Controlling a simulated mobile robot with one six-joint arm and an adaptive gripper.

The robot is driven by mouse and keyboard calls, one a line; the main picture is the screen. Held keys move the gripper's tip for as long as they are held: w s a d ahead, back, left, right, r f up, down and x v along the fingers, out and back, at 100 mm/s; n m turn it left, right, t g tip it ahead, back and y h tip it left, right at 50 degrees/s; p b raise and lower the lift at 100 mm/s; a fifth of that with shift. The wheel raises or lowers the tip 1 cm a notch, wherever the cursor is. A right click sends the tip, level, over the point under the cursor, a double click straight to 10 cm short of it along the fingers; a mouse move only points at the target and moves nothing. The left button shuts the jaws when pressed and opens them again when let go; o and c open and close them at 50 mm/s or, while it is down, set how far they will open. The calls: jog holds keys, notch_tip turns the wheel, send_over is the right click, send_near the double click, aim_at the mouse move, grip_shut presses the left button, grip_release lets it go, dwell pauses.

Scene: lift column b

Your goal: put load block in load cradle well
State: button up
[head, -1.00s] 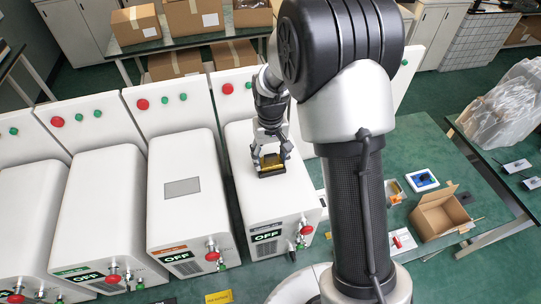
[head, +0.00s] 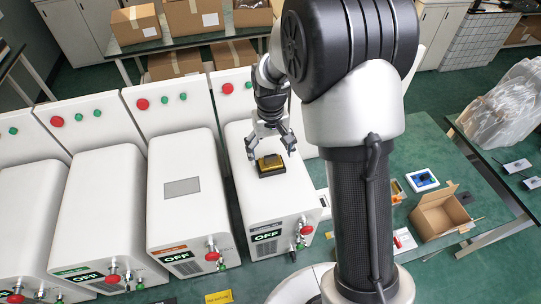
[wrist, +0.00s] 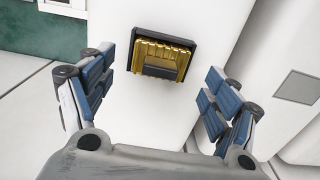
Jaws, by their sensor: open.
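The load block is gold and ridged with a dark part at its near side. In the head view the load block (head: 270,161) sits in the black-rimmed load cradle (head: 272,173) on top of a white machine. The wrist view shows the gold block (wrist: 160,53) inside the cradle's black rim (wrist: 191,58); how deep it sits I cannot tell. My gripper (head: 270,152) is open and empty, just above and behind the block. In the wrist view its blue-padded fingers (wrist: 158,65) are spread wide, one on each side and apart from the block.
The white machine (head: 265,205) has an OFF sign and a red knob on its front. Similar machines stand to the left. An open cardboard box (head: 440,213) is on the green bench at right. My arm hides part of the bench.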

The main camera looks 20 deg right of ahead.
aim_at(271, 157)
notch_tip(271, 157, up, 10)
jog(key=shift+f, duration=0.25)
jog(key=shift+s, duration=0.15)
dwell(0.3)
jog(key=s+f+t+b, duration=0.2)
jog(key=s+f+b, duration=0.2)
jog(key=s+b, duration=0.5)
jog(key=s+f+t+b, duration=0.2)
jog(key=s+f+b, duration=0.3)
jog(key=s+b, duration=0.5)
jog(key=s, duration=0.6)
jog(key=shift+s+t, duration=0.3)
jog(key=shift+s, duration=0.1)
